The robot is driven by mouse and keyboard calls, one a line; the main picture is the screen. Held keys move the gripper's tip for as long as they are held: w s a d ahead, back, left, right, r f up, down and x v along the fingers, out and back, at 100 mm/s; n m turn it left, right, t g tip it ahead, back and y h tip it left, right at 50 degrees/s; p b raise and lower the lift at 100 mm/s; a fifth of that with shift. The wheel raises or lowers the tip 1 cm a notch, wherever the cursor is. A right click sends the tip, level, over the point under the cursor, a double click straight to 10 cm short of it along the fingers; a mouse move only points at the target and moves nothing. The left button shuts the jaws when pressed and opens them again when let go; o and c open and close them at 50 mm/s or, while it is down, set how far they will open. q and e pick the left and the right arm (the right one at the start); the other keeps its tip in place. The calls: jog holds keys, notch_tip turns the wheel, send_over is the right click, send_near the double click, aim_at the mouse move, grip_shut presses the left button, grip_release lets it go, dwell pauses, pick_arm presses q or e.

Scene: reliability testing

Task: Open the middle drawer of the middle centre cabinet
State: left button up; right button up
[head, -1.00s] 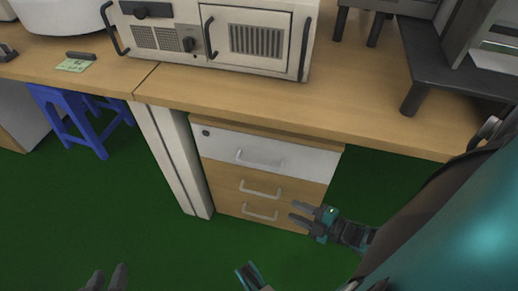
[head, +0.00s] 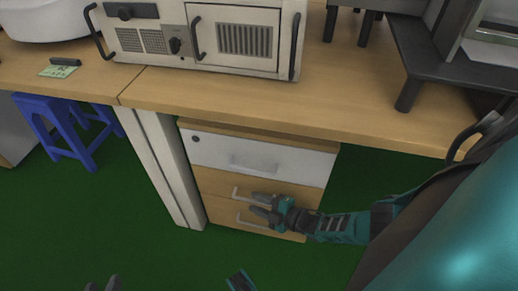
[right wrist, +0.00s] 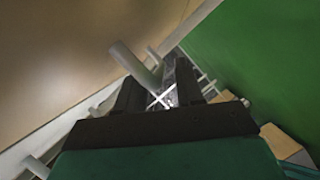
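The cabinet under the table has a white top drawer (head: 275,157) and two wooden drawers below it. The middle drawer (head: 215,182) looks closed, with a pale bar handle (head: 236,193) partly hidden by my right gripper. My right gripper (head: 256,204) is in front of this drawer with its fingers apart. In the right wrist view, a pale handle bar (right wrist: 135,65) reaches between the open fingers (right wrist: 158,88); I cannot tell whether they touch it. My left gripper (head: 103,285) shows only its fingertips at the bottom edge, apart and empty.
The bottom drawer (head: 225,213) has its own handle just below the right gripper. The wooden tabletop (head: 230,98) overhangs the cabinet and carries an oven-like appliance (head: 205,35). A blue stool (head: 65,130) stands at left. The green floor (head: 90,225) in front is clear.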

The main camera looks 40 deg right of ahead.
jog(key=shift+c, duration=0.2)
grip_shut()
pick_arm(q)
jog(key=shift+s+f, duration=0.15)
jog(key=shift+a, duration=0.1)
pick_arm(e)
jog(key=shift+s+a, duration=0.1)
jog(key=shift+s, duration=0.05)
